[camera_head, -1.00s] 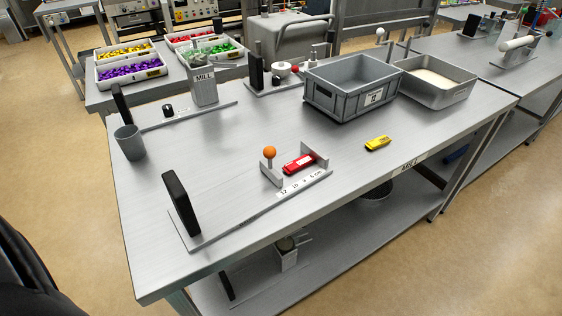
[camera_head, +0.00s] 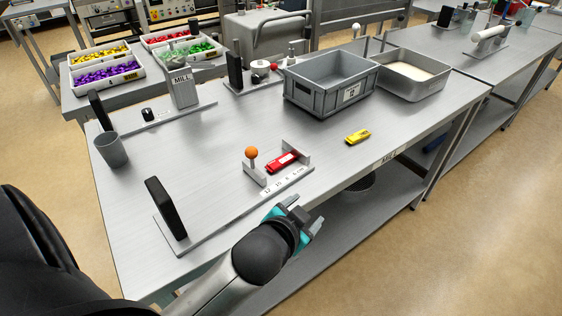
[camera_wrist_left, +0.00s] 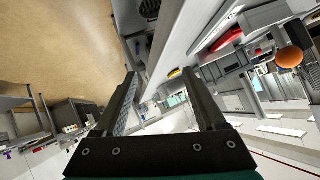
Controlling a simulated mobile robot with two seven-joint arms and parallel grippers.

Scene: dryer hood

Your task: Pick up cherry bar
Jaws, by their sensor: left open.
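The cherry bar (camera_head: 283,161), a red wrapped bar with a pale label, lies on the steel table in a small grey fixture with an orange-knobbed lever (camera_head: 251,153) and a printed scale. It also shows as a red shape in the wrist view (camera_wrist_left: 228,40). My left gripper (camera_head: 307,213) is at the table's front edge, nearer me than the bar and apart from it. In the left wrist view its two fingers (camera_wrist_left: 160,74) are spread with nothing between them. My right gripper is out of view.
A yellow bar (camera_head: 358,136) lies right of the fixture. Behind it stand a grey crate (camera_head: 310,97) and a metal pan (camera_head: 420,92) of pale powder. A black upright plate (camera_head: 166,208) stands front left, and a grey cup (camera_head: 111,150) at the left edge. The table's middle is clear.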

